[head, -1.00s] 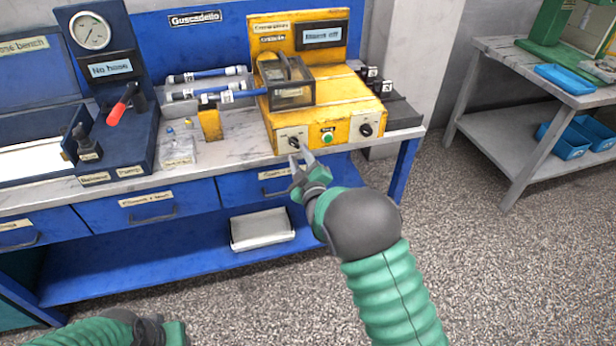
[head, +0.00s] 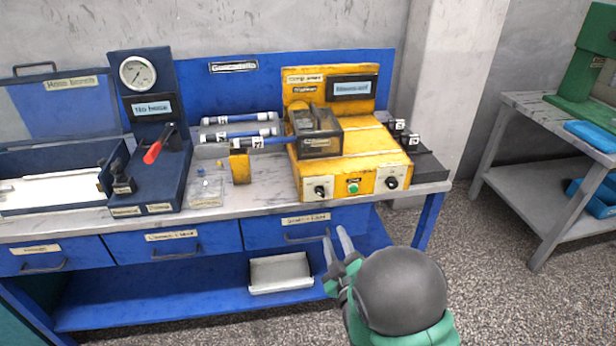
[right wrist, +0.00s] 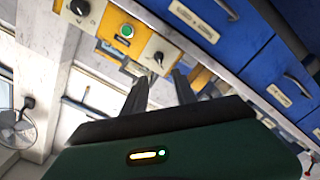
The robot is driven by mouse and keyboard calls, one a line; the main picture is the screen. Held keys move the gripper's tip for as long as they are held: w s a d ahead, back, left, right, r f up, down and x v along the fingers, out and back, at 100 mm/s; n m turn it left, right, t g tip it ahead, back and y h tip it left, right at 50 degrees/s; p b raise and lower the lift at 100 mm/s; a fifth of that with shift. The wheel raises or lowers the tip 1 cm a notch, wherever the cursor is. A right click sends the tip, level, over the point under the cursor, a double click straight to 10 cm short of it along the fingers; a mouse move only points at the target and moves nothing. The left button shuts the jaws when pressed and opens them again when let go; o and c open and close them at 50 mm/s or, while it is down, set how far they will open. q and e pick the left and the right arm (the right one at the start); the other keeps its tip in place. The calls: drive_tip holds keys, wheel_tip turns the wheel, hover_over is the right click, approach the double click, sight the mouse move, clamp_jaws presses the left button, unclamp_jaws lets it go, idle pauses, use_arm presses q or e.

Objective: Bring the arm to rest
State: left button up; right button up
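My right gripper (head: 338,246) is in front of the blue workbench (head: 100,262), below its top edge and before the labelled drawer at the right. Its two fingers are apart with nothing between them. In the right wrist view, the same gripper (right wrist: 158,85) shows two spread, empty fingers, with the yellow machine's front panel beyond them. The yellow machine (head: 360,150) stands on the bench, with a green button (head: 353,187) between two black knobs. The fingers are apart from it. My left gripper is not in the head view.
A hose bench with a gauge (head: 138,72) and a red-handled lever (head: 155,150) stands at the left. Blue hoses (head: 240,133) lie near the machine. A white tray (head: 281,272) sits on the lower shelf. A grey table (head: 535,185) stands at the right. The floor between is clear.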

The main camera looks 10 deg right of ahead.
drive_tip(key=s+d+f+m+g, duration=0.1)
drive_tip(key=s+f+m+g, duration=0.35)
drive_tip(key=s+g, duration=0.55)
drive_tip(key=s+d+f+m+g, duration=0.2)
drive_tip(key=s+f+m+g, duration=0.25)
drive_tip(key=s, duration=0.95)
wheel_tip(320, 180, up, 17)
drive_tip(key=p, duration=1.7)
drive_tip(key=shift+s+a+g, duration=0.25)
drive_tip(key=shift+a+g, duration=0.05)
drive_tip(key=shift+g, duration=0.15)
drive_tip(key=shift+r, duration=0.15)
